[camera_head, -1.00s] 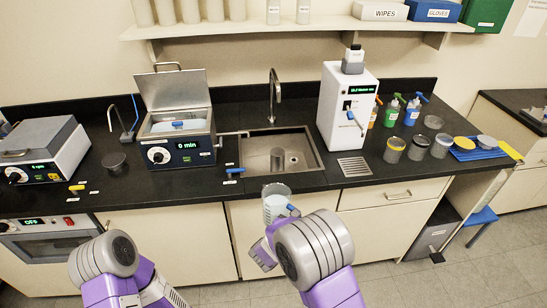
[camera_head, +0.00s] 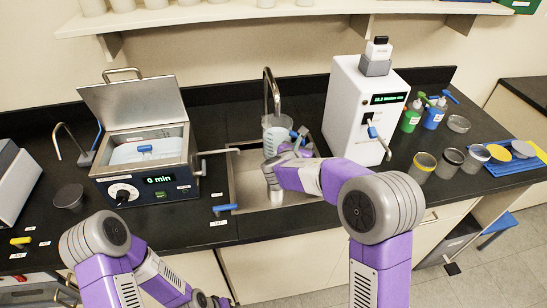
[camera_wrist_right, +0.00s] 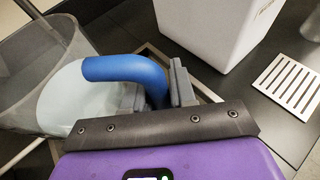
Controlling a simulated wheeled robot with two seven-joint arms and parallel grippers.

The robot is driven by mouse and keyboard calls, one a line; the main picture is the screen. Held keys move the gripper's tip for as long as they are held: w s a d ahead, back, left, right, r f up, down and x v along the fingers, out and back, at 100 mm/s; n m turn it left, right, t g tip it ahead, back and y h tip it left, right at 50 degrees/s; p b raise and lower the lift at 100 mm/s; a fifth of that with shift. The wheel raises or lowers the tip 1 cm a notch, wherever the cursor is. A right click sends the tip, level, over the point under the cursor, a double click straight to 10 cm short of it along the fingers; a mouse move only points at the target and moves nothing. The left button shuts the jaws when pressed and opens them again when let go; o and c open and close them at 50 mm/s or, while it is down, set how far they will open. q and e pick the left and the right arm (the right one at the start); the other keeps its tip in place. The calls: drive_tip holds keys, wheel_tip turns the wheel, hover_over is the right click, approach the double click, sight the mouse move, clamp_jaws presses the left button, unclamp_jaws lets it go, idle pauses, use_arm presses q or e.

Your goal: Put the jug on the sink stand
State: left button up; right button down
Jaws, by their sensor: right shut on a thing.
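The clear jug (camera_head: 274,140) holds pale liquid and has a blue handle. It hangs over the sink, in front of the tap. My right gripper (camera_head: 301,137) is shut on the jug's handle; the right wrist view shows the blue handle (camera_wrist_right: 125,68) between the fingers and the jug's clear wall at left. A short grey cylinder, apparently the sink stand (camera_head: 278,194), stands in the sink below the jug, partly hidden by my right arm. My left gripper (camera_head: 207,299) is low at the bottom edge, in front of the counter; its fingers are unclear.
The sink basin (camera_head: 243,185) is set into the black counter, with the curved tap (camera_head: 267,85) at its back. A white instrument (camera_head: 352,105) stands close on the right. An open-lidded bath (camera_head: 146,195) stands on the left.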

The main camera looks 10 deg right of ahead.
wheel_tip(320, 180, down, 10)
drive_tip(key=b, duration=0.2)
drive_tip(key=shift+r, duration=0.2)
drive_tip(key=shift+w+f+b, duration=0.1)
drive_tip(key=shift+b, duration=0.3)
drive_tip(key=c, duration=0.9)
unclamp_jaws()
